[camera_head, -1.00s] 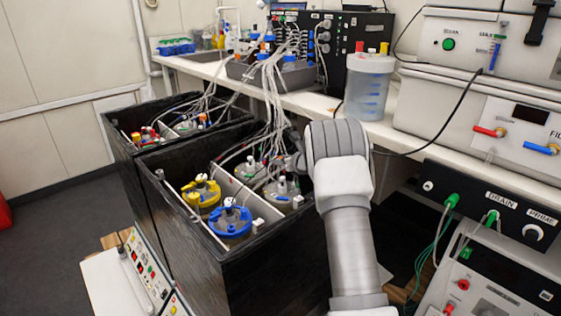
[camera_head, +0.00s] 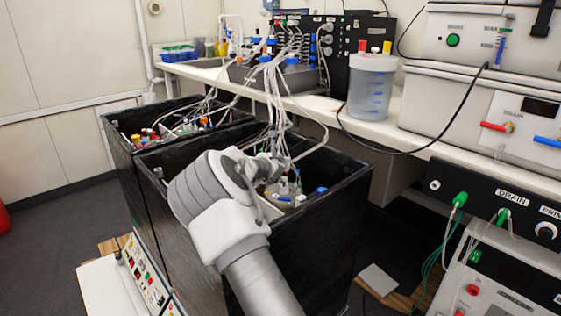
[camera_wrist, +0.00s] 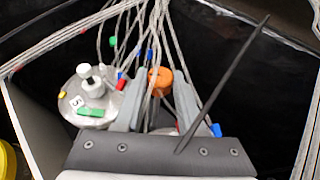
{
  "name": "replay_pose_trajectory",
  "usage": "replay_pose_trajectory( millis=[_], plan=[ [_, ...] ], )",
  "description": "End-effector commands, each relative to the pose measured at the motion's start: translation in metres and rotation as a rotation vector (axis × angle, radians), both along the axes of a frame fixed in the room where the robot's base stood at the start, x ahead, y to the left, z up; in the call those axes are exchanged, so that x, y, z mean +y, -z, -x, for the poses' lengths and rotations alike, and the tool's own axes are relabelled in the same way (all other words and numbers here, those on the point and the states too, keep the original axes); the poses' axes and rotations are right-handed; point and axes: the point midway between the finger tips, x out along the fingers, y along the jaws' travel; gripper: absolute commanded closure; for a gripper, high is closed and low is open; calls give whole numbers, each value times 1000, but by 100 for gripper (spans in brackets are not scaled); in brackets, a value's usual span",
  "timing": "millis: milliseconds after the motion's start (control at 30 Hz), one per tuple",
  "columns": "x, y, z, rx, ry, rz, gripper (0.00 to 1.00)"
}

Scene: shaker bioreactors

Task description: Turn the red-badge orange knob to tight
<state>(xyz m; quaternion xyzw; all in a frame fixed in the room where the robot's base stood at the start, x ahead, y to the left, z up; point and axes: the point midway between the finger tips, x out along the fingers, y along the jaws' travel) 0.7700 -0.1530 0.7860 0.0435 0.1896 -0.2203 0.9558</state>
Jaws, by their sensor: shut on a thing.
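The orange knob (camera_wrist: 160,79) shows in the wrist view between the two grey fingers of my gripper (camera_wrist: 160,90), behind thin tubes. My gripper is shut on it. A small red tag (camera_wrist: 121,84) shows just left of the knob; I cannot tell whether it is the badge. The vessel top under the knob is mostly hidden by my gripper and the tubes. In the head view my gripper (camera_head: 272,166) reaches into the near black box (camera_head: 320,235), and the orange knob cannot be made out there.
A vessel lid (camera_wrist: 92,98) with a white cap and green clip stands left of my gripper. Tube bundles (camera_head: 272,105) hang into the box. A dark rod (camera_wrist: 225,80) crosses the wrist view. A second black box (camera_head: 118,128) stands behind left.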

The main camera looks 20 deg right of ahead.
Motion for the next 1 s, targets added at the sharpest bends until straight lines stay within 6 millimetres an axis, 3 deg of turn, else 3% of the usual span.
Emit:
replay_pose_trajectory(
  millis=[500, 1000],
  plan=[
    [7, -4, -6, -1, 412, 1, 100],
    [7, -2, -8, -1, 641, -4, 100]
  ],
)
